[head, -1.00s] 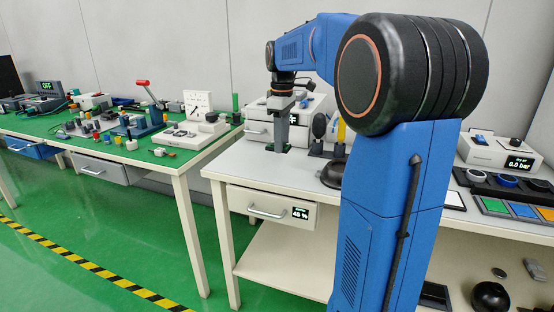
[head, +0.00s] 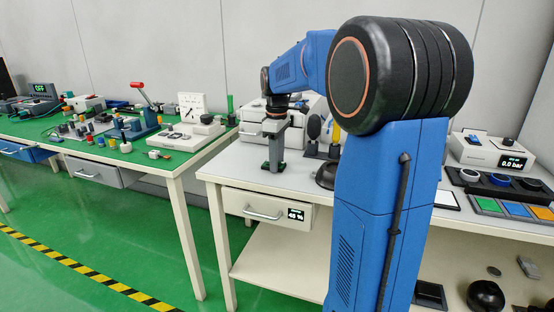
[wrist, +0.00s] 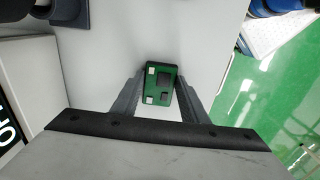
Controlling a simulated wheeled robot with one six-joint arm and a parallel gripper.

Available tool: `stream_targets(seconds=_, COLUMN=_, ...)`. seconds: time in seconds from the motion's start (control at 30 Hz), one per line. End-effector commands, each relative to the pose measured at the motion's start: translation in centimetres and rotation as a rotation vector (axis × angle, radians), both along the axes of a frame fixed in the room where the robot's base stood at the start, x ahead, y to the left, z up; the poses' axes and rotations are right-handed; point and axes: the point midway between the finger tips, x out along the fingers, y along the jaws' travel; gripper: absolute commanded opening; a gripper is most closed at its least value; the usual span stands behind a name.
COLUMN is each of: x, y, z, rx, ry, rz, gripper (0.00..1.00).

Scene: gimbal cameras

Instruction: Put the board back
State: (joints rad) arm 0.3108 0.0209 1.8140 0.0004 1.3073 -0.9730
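The board is a small green circuit board with dark and pale chips; it shows in the wrist view (wrist: 160,84) between the two grey fingertips. My gripper (wrist: 160,80) is shut on it, with a finger against each side edge. In the head view my gripper (head: 274,168) points down low over the left part of the grey-white bench (head: 232,160), and the board's green shows at the fingertips. I cannot tell whether the board touches the bench top.
A white drawer unit (head: 253,128) stands behind my gripper. Dark stands with upright tools (head: 315,130) are to its right. A bench drawer reading 48 % (head: 265,208) is closed below. A green-topped bench (head: 110,148) with several devices stands left, across a gap.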

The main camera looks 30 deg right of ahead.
Motion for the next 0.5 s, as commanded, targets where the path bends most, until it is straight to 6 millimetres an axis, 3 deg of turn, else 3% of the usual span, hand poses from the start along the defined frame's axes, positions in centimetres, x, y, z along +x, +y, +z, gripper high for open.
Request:
stream_targets(seconds=0.07, x=0.0, y=0.0, z=0.0, rx=0.000, ry=0.000, rz=0.000, gripper=0.57)
stream_targets(seconds=0.37, x=0.0, y=0.0, z=0.1, rx=0.000, ry=0.000, rz=0.000, gripper=0.57)
stream_targets(seconds=0.5, x=0.1, y=0.0, z=1.0, rx=-0.001, ry=-0.002, rz=0.000, gripper=0.57)
